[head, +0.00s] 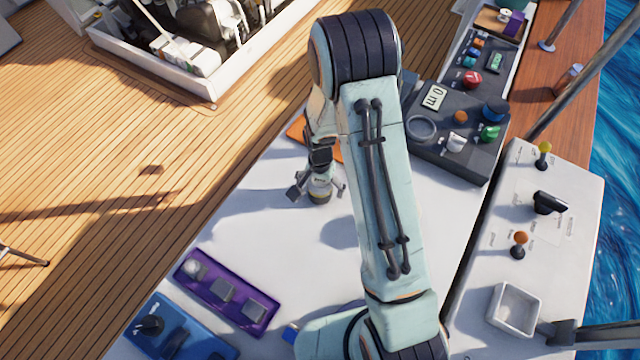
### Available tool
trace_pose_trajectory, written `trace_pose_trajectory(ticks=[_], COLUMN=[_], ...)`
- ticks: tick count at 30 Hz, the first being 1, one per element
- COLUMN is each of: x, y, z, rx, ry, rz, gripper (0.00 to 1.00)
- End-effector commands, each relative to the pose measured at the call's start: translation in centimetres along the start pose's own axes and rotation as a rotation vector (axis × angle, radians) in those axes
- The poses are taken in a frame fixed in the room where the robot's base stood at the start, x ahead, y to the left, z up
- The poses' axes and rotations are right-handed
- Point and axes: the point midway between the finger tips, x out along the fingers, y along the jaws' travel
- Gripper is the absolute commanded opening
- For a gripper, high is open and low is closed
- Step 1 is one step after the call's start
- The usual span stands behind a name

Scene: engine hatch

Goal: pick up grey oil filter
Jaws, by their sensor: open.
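My gripper (319,190) is in the middle of the head view, low over the white tabletop. Its fingers are spread to either side of a small grey can-shaped thing (320,187) with a dark band and a yellowish lower edge. This looks like the grey oil filter, but it is small and partly covered by the gripper. I cannot tell whether the fingers touch it. My arm hides part of the tabletop to the right.
A purple tray (214,297) with several grey pieces and a blue tray (160,343) lie at the lower left. An orange mat (297,130) lies behind the gripper. A dark panel (467,165) with knobs stands right. The white tabletop (265,200) is clear left of the gripper.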

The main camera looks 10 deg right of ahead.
Motion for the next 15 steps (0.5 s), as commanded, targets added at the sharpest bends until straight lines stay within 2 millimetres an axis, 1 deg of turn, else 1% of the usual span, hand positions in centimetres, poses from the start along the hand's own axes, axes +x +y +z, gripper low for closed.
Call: trace_pose_trajectory(ticks=[1,2,3,5,6,7,8,15], x=[-0.02,-0.02,-0.02,-0.03,-0.03,-0.03,-0.03,-0.04], y=[0.00,0.00,0.00,0.00,0.00,0.00,0.00,-0.01], z=[0.00,0.00,0.00,0.00,0.00,0.00,0.01,0.00], rx=[0.000,0.000,0.000,0.000,0.000,0.000,0.000,0.000], ry=[0.000,0.000,0.000,0.000,0.000,0.000,0.000,0.000], rz=[0.000,0.000,0.000,0.000,0.000,0.000,0.000,0.000], gripper=[0.88,0.78,0.66,0.47,0.34,0.25,0.18,0.18])
